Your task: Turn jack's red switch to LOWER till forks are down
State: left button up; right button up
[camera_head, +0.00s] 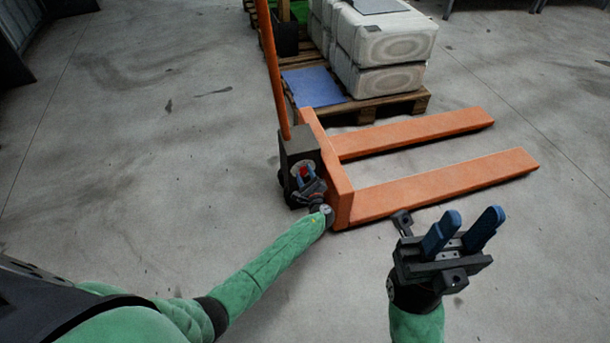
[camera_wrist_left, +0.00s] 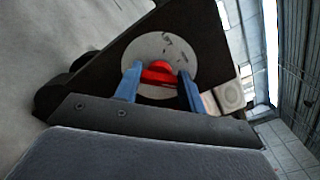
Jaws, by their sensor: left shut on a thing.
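The orange pallet jack (camera_head: 343,197) stands on the floor, its two forks (camera_head: 445,187) pointing right. Its dark pump housing (camera_head: 295,142) carries a round pale dial plate with the red switch (camera_head: 304,171). In the left wrist view the red switch (camera_wrist_left: 158,72) sits at the middle of the dial plate (camera_wrist_left: 150,47), whose markings are too small to read. My left gripper (camera_head: 306,178) is shut on the red switch, with a blue finger on either side of it. My right gripper (camera_head: 462,232) is open and empty in front of the forks.
A wooden pallet (camera_head: 385,106) with stacked white sacks (camera_head: 385,45) and a blue sheet (camera_head: 312,87) stands behind the forks. The jack's orange handle (camera_head: 270,65) rises from the housing. The concrete floor to the left is clear.

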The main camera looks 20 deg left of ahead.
pick_arm(q)
jog(key=shift+d, duration=0.15)
jog(key=o, duration=1)
jog(key=p+v, duration=0.1)
jog(key=v, duration=0.6)
jog(key=shift+s+d, duration=0.25)
jog(key=shift+s, duration=0.1)
